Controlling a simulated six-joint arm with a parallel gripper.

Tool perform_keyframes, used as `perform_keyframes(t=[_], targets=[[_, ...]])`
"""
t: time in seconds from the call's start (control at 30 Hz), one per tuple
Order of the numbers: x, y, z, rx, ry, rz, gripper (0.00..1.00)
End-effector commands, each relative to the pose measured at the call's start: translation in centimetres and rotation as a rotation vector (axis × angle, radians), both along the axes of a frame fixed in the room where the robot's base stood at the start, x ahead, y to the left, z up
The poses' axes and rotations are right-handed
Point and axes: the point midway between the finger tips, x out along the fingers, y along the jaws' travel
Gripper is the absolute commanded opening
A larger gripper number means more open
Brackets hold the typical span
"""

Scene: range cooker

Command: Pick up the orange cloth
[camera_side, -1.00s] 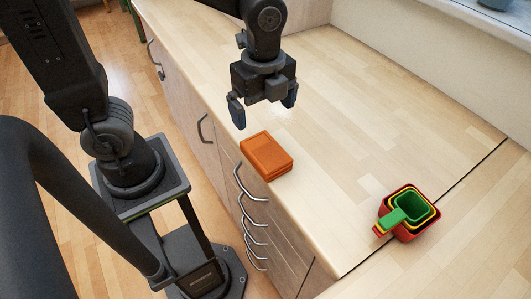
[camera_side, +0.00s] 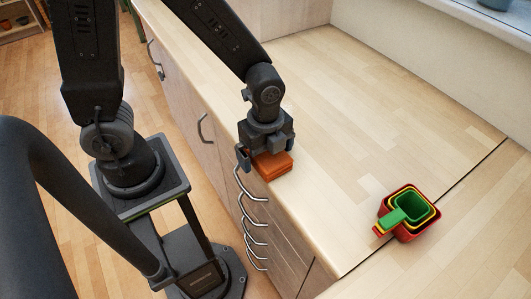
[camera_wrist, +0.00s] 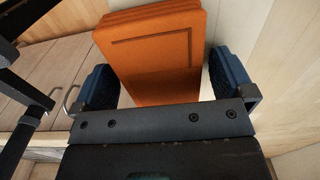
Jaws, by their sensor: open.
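The orange cloth (camera_side: 274,168) is a folded, layered rectangular stack lying on the wooden counter by its front edge. My gripper (camera_side: 266,160) is right over it in the side view and hides its far part. In the wrist view the cloth (camera_wrist: 155,55) lies between my two blue-padded fingers, one on each side. The gripper (camera_wrist: 163,82) is open, with a visible gap between the right finger and the cloth; the left finger is close to the cloth's edge, and I cannot tell if it touches.
Nested measuring cups (camera_side: 408,212) in red, yellow and green stand on the counter (camera_side: 340,120) at the right, near a dark seam. Drawer handles (camera_side: 250,185) stick out from the cabinet front below the cloth. The counter behind the cloth is clear.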

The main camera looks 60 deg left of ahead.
Motion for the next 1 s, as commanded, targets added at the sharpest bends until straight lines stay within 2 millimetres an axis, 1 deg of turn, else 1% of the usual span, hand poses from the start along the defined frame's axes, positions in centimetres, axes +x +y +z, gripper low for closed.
perform_keyframes(t=[0.17,0.67,0.7,1.0], targets=[[0.0,0.02,-0.01,0.0,0.0,0.001,1.0],[0.01,0.01,0.03,0.0,0.0,0.001,0.52],[0.02,0.01,0.03,0.0,0.0,0.001,0.51],[0.05,0.0,0.34,-0.001,-0.002,0.001,0.51]])
